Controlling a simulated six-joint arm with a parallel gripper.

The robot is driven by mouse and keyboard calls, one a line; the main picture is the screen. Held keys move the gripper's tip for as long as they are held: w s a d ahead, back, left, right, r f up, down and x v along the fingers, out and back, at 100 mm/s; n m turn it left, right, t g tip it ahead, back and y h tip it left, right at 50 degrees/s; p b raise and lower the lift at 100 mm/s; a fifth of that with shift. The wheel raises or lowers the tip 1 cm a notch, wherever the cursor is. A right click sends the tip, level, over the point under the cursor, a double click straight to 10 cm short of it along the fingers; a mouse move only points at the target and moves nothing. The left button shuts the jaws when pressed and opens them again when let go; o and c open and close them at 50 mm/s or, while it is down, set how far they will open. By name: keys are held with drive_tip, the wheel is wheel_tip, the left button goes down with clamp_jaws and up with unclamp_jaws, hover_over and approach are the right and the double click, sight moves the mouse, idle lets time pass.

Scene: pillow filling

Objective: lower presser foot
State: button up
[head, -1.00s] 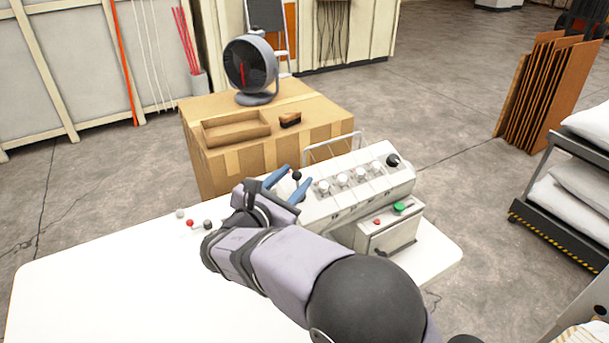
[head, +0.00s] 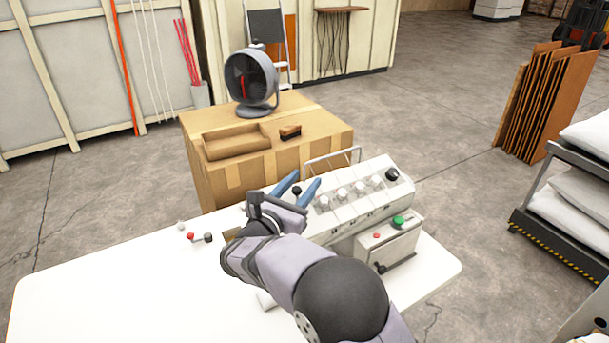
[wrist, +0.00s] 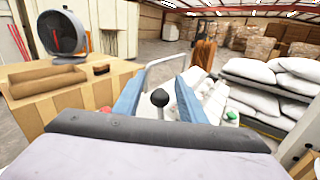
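A white sewing machine (head: 350,205) with a row of dials stands on the white table (head: 120,285). A lever with a black ball knob (head: 296,190) rises at its left end; the knob also shows in the wrist view (wrist: 160,97). My gripper (head: 302,183) has its two blue fingers spread apart, one on each side of the knob in both views. The fingers are open, and I cannot tell whether either touches the lever. My arm and gripper hide the front left of the machine, and the presser foot is not visible.
A wire rail (head: 332,160) stands behind the machine. A control box (head: 388,240) with red and green buttons sits at its front right. Small red and black knobs (head: 199,237) are on the table at left. A cardboard box (head: 235,180) with a fan (head: 250,78) stands behind.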

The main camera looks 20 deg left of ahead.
drive_tip(key=shift+w+d, duration=0.15)
drive_tip(key=shift+w, duration=0.4)
clamp_jaws()
drive_tip(key=shift+f, duration=0.1)
drive_tip(key=shift+b, duration=0.55)
drive_tip(key=b, duration=0.2)
drive_tip(key=shift+s+d+f+m+t+b, duration=0.1)
drive_tip(key=shift+s+d+m+t+b, duration=0.1)
drive_tip(key=shift+m+t+b, duration=0.15)
drive_tip(key=m+b, duration=0.1)
drive_tip(key=b, duration=0.2)
drive_tip(key=shift+s+d+t, duration=0.15)
drive_tip(key=shift+s+t, duration=0.05)
drive_tip(key=shift+t, duration=0.05)
drive_tip(key=shift+s+d+r+m+h+b, duration=0.15)
drive_tip(key=shift+r+m+h+b, duration=0.25)
drive_tip(key=shift+b, duration=0.7)
drive_tip(key=shift+r, duration=0.15)
